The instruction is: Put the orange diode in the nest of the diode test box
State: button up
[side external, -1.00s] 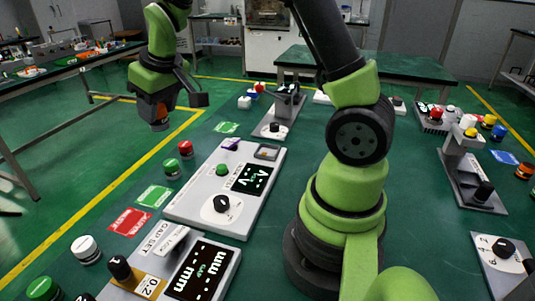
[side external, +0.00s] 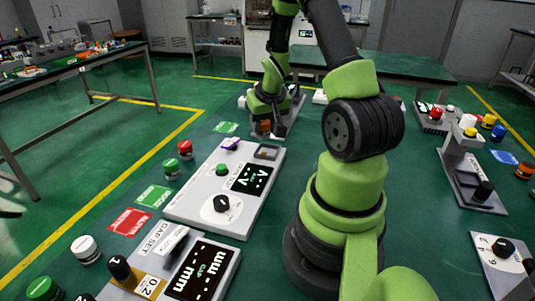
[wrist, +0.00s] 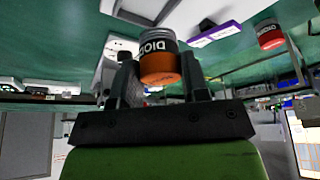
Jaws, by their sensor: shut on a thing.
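My gripper (wrist: 158,85) is shut on the orange diode (wrist: 160,66), which has an orange end, a black band with white lettering and a silvery end. In the side view my gripper (side external: 265,122) is at the back of the bench, beyond the grey box with a V display (side external: 185,205), which appears to be the diode test box. The diode shows there as a small orange patch (side external: 264,127), partly hidden by the gripper. A grey square recess (side external: 267,152), possibly the nest, is at the box's far right corner. The diode is apart from it.
A purple piece (side external: 230,143) lies at the box's far edge. Red (side external: 185,149) and green (side external: 171,168) cylinders stand left of it. A device with a dark upright (side external: 292,108) stands close beside my gripper. A gap-set box (side external: 200,268) is nearer the camera.

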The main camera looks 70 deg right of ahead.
jog(key=shift+s+d+f, duration=0.1)
jog(key=shift+s+f, duration=0.05)
jog(key=shift+f, duration=0.75)
jog(key=shift+s+d+f, duration=0.15)
jog(key=shift+f, duration=0.8)
jog(key=shift+s+d+f, duration=0.1)
jog(key=shift+s+f, duration=0.05)
jog(key=shift+f, duration=0.75)
jog(key=shift+f, duration=0.15)
jog(key=o, duration=1)
jog(key=shift+o, duration=0.2)
